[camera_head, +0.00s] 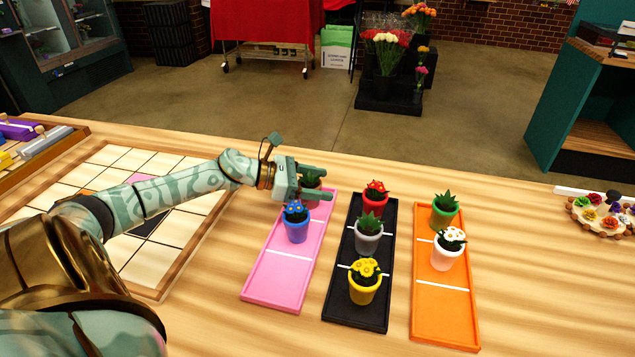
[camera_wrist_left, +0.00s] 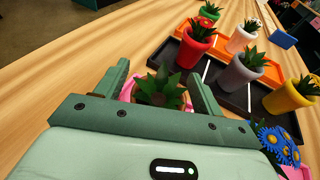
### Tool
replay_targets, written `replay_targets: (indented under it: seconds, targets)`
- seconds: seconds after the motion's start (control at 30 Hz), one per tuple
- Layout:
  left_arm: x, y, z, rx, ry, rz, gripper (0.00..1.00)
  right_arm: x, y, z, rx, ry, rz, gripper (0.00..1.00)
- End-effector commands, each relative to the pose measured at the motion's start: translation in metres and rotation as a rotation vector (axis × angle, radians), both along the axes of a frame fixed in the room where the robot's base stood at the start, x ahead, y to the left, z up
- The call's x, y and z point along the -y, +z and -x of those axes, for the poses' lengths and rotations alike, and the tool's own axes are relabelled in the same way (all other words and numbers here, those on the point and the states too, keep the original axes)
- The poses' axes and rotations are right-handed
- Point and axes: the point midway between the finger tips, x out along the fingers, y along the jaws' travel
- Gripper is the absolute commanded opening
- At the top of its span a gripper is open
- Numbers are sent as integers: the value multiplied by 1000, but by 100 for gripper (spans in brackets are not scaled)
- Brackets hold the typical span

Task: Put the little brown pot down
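The little brown pot (camera_head: 311,182) with a spiky green plant is at the far end of the pink tray (camera_head: 275,285), mostly hidden by my left gripper (camera_head: 322,183). In the left wrist view the pot (camera_wrist_left: 160,97) sits between the two fingers of the left gripper (camera_wrist_left: 158,72). Slivers of pink tray show between fingers and pot, so the gripper looks open around it. The pot looks upright; its base is hidden. A blue pot (camera_head: 297,229) with blue flowers stands in the pink tray's middle compartment. My right gripper is in neither view.
The black tray (camera_head: 340,309) holds red (camera_head: 375,204), grey (camera_head: 368,240) and yellow (camera_head: 363,290) pots. The orange tray (camera_head: 445,322) holds green (camera_head: 443,216) and white (camera_head: 444,258) pots; its near compartment is empty. A tiled board (camera_head: 185,205) lies left.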

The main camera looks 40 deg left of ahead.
Motion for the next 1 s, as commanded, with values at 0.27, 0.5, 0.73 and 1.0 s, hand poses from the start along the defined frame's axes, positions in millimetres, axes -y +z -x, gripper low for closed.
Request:
replay_targets:
  seconds: [0.27,0.5,0.73,1.0]
  targets:
    - [0,1,0,1,0,-1,72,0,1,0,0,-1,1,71]
    - [-15,12,18,-3,2,-2,72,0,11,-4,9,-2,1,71]
    - [-46,30,57,-1,3,0,72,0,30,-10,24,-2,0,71]
    - [-70,40,87,1,1,0,72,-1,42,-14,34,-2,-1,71]
